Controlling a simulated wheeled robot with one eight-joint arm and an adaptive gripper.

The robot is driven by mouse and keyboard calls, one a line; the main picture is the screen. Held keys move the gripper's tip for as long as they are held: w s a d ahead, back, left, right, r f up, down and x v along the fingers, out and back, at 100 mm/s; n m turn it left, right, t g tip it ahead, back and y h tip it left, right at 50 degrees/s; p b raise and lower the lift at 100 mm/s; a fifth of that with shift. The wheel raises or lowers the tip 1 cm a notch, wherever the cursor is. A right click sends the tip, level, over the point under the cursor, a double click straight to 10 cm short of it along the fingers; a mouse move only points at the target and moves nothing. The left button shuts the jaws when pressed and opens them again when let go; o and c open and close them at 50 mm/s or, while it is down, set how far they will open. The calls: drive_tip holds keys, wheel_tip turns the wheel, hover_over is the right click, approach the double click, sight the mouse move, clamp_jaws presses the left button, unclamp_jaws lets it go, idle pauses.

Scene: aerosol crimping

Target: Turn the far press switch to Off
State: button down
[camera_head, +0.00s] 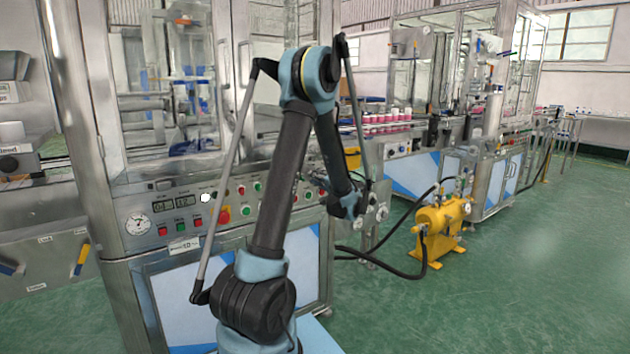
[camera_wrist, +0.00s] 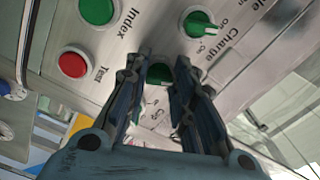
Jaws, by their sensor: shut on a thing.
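In the wrist view, my gripper (camera_wrist: 160,72) has its two dark fingers closed around a green rotary switch (camera_wrist: 158,75) on the metal control panel. The fingers cover both sides of the switch, so its pointer and most of its label are hidden. A second green rotary switch (camera_wrist: 201,25), beside the word "Charge" and small position marks, is free above and to the right. In the head view, my arm reaches down to the right end of the machine's button panel (camera_head: 187,196). There the forearm and wrist hide the gripper's contact with the switch.
A green button (camera_wrist: 97,10) by "Index" and a red button (camera_wrist: 73,63) by "Test" lie left of the fingers. In the head view, a yellow pump (camera_head: 441,226) with black hoses stands on the green floor (camera_head: 520,260), which is open at the right.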

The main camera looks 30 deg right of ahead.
drive_tip(key=shift+f+n, duration=0.1)
drive_tip(key=shift+n, duration=0.9)
drive_tip(key=c, duration=1.4)
unclamp_jaws()
drive_tip(key=shift+d, duration=0.1)
drive_tip(key=shift+o, duration=0.2)
drive_tip(key=s, duration=1.1)
drive_tip(key=shift+s+d, duration=0.4)
